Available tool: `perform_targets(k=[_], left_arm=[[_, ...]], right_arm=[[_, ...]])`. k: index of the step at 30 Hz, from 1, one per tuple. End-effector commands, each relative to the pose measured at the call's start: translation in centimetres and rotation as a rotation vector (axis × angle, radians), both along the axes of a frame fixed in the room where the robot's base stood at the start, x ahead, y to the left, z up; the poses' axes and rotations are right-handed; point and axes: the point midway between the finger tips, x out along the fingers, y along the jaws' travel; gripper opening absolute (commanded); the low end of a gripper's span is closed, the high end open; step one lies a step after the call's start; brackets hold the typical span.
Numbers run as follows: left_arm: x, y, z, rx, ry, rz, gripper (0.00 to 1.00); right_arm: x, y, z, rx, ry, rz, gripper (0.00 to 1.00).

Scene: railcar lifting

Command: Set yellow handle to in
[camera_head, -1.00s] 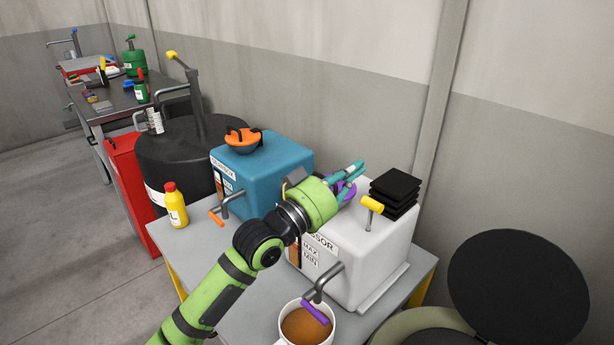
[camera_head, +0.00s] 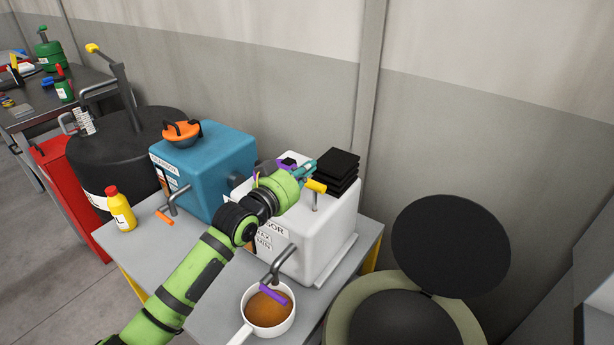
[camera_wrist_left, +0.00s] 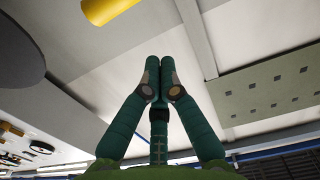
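A yellow handle (camera_head: 316,186) sits on a grey stem on top of the white dispenser (camera_head: 325,235). My left gripper (camera_head: 305,168) reaches over the dispenser's top, just behind the handle in the head view; I cannot tell whether they touch. In the left wrist view the teal fingers (camera_wrist_left: 159,68) are together with nothing visible between them. A yellow bar, probably the same handle (camera_wrist_left: 106,9), shows there at the top left, apart from the fingertips. Another yellow handle (camera_head: 93,48) tops the black drum's pump. My right gripper is not in view.
Black plates (camera_head: 337,168) are stacked on the dispenser behind the gripper. A blue dispenser (camera_head: 215,170) stands to the left. An open black-lidded bin (camera_head: 450,245) is at the right.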

Motion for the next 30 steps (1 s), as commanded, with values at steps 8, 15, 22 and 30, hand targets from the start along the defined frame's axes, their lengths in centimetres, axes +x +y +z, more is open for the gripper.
perform_targets(k=[8, 15, 22, 30], left_arm=[[0.3, -0.2, -3.2, 0.004, 0.007, 0.001, 0.0], [0.3, -0.2, -3.5, 0.003, 0.008, 0.001, 0.0], [0.3, -0.2, -4.0, 0.003, 0.008, 0.001, 0.0], [0.4, -0.1, -7.9, 0.003, 0.008, 0.002, 0.0]], right_arm=[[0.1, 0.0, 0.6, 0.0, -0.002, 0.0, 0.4], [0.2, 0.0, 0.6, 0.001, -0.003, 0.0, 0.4], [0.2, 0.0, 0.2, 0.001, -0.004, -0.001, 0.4], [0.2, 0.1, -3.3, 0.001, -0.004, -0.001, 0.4]])
